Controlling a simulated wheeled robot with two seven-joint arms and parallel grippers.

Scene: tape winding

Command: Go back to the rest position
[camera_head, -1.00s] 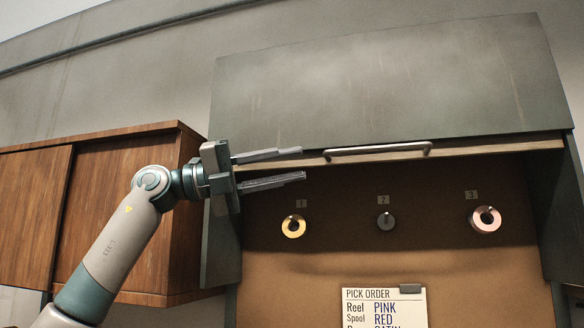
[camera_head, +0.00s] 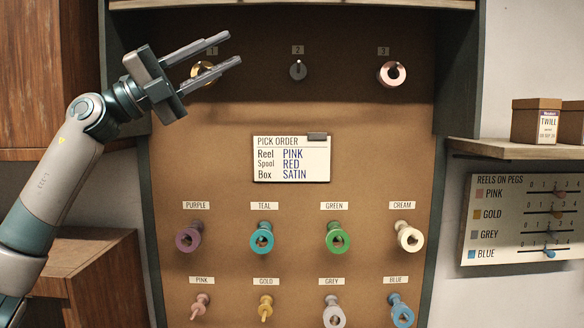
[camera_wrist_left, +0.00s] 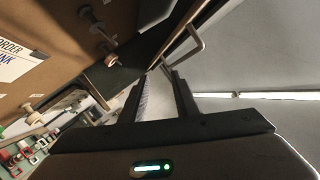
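My left gripper (camera_head: 222,50) is raised in front of the upper left of the brown pegboard, near the peg labelled 1. Its two fingers are apart with nothing between them, and it also shows open and empty in the left wrist view (camera_wrist_left: 160,88). A gold reel (camera_head: 205,75) hangs at peg 1, partly behind the fingers. Peg 2 (camera_head: 298,70) looks bare and grey. A pink reel (camera_head: 391,74) hangs at peg 3. My right gripper is not in any view.
A pick order card (camera_head: 292,158) reads Reel PINK, Spool RED, Box SATIN. Below it are labelled pegs with coloured reels, such as the teal one (camera_head: 262,236). A shelf (camera_head: 515,149) with boxes and a reel count board (camera_head: 522,218) are at right. Wooden cabinets (camera_head: 40,80) stand left.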

